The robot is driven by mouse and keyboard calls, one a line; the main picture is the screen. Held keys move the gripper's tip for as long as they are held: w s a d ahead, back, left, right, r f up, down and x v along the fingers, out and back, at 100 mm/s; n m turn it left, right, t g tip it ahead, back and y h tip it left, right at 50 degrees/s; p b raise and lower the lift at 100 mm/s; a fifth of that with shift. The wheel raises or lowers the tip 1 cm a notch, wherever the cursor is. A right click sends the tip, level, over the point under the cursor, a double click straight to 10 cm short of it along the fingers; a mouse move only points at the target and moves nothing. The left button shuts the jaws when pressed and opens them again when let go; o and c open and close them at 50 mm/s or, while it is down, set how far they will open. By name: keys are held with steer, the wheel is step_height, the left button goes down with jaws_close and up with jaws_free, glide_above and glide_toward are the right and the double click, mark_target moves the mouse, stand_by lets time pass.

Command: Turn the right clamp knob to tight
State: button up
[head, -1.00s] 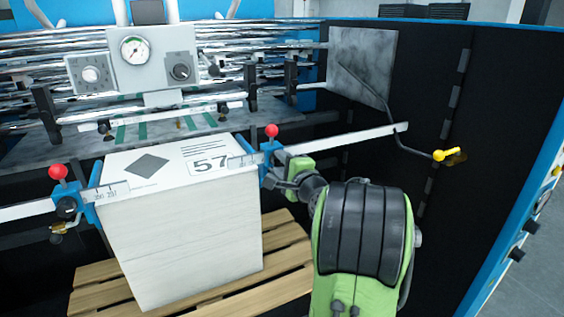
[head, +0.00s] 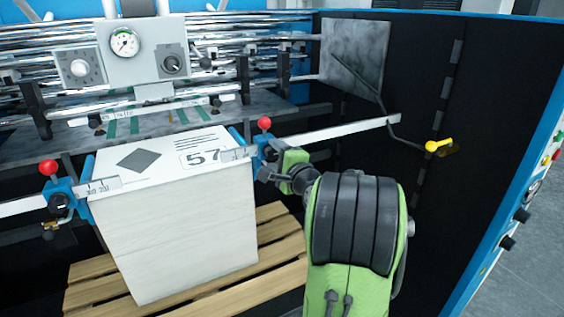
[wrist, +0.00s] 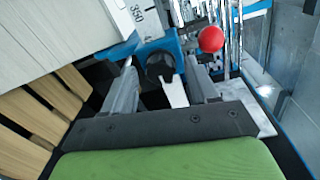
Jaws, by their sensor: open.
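The right clamp (head: 254,143) is a blue block with a red ball on top, on the rail at the right of the paper stack. Its black knob (wrist: 160,66) shows in the wrist view, with a white tapered piece just below it. My gripper (wrist: 160,72) is open, with one finger on each side of the knob. I cannot tell whether the fingers touch it. In the head view my gripper (head: 266,172) is at the clamp's front and hides most of the knob.
The paper stack (head: 175,225) stands on a wooden pallet (head: 225,283), close left of my gripper. A bent rod with a yellow end (head: 438,146) is farther right. A dark panel closes off the right side.

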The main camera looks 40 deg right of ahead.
steer(key=b+v, duration=0.1)
steer(key=v, duration=1.4)
steer(key=shift+s+b, duration=0.2)
steer(key=shift+b, duration=0.2)
steer(key=w+a+f+n+g+y+p, duration=0.1)
steer(key=w+a+n+g+y+p, duration=0.15)
steer(key=a+n, duration=0.5)
steer(key=w+a+f+n+g+y+p, duration=0.15)
steer(key=a+n+y, duration=0.25)
steer(key=a, duration=0.6)
steer(key=s+a+n+g+h+p, duration=0.1)
steer(key=s+a+n+g+p, duration=0.4)
steer(key=s+n, duration=0.6)
steer(key=s+a+g, duration=0.2)
steer(key=s+a, duration=0.1)
steer(key=shift+s+n+h, duration=0.15)
steer(key=shift+n+h, duration=0.2)
steer(key=shift+a, duration=0.1)
